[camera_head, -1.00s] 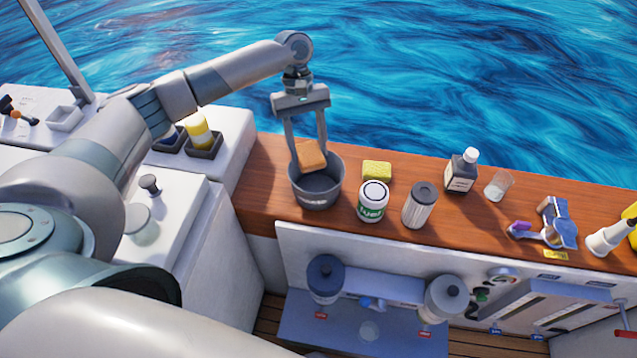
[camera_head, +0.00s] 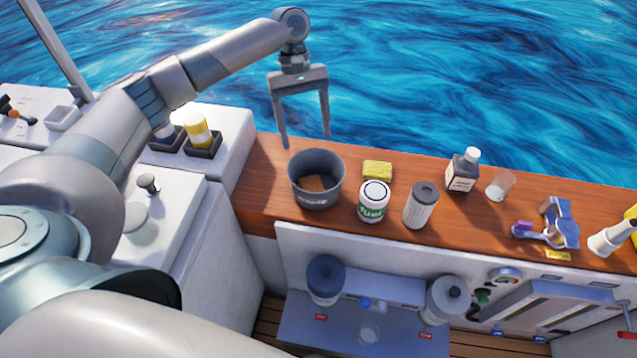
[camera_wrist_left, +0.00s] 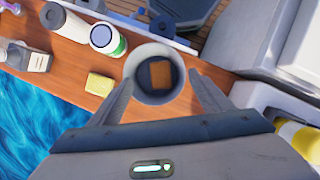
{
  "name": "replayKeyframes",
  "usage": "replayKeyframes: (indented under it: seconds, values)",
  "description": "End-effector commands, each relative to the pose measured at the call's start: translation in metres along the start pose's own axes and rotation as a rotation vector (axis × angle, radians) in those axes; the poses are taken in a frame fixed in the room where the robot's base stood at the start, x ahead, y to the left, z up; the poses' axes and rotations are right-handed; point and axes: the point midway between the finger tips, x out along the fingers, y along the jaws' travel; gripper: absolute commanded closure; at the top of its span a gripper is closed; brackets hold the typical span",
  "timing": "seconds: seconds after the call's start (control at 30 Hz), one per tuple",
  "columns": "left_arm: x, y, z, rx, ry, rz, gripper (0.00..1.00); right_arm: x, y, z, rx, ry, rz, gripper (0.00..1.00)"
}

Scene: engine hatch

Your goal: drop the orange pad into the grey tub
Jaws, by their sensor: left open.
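The grey tub (camera_head: 317,196) stands on the wooden ledge in the head view, and it also shows in the left wrist view (camera_wrist_left: 143,62). The orange pad (camera_head: 315,184) lies inside the tub at the bottom; it also shows in the left wrist view (camera_wrist_left: 160,75). My left gripper (camera_head: 306,143) is open and empty, above the tub with its fingers clear of the rim. In the left wrist view its fingers (camera_wrist_left: 163,85) are spread on either side of the tub. My right gripper is not in view.
A yellow sponge (camera_head: 377,170), a white-and-green fuel can (camera_head: 373,202), a grey canister (camera_head: 421,205) and a dark bottle (camera_head: 462,174) stand right of the tub. A clear cup (camera_head: 498,186) is further right. The ledge left of the tub is bare.

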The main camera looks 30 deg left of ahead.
Motion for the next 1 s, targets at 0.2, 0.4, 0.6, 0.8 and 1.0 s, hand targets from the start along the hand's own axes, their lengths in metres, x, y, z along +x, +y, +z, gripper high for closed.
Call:
replayKeyframes:
  seconds: [0.2, 0.4, 0.6, 0.8, 1.0]
  values:
    - [-0.044, 0.001, -0.001, 0.001, 0.002, 0.004, 0.28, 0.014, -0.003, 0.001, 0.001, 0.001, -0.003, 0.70]
    - [-0.085, 0.001, -0.001, 0.000, 0.003, 0.004, 0.28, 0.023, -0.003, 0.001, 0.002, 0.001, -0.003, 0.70]
    - [-0.116, 0.000, 0.000, 0.000, 0.002, 0.000, 0.28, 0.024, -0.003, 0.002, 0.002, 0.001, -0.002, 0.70]
    - [-0.129, 0.000, 0.000, 0.000, 0.001, 0.001, 0.28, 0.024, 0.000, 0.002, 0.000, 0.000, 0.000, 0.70]
    - [-0.131, 0.000, 0.000, 0.000, 0.000, 0.000, 0.28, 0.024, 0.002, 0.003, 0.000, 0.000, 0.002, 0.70]
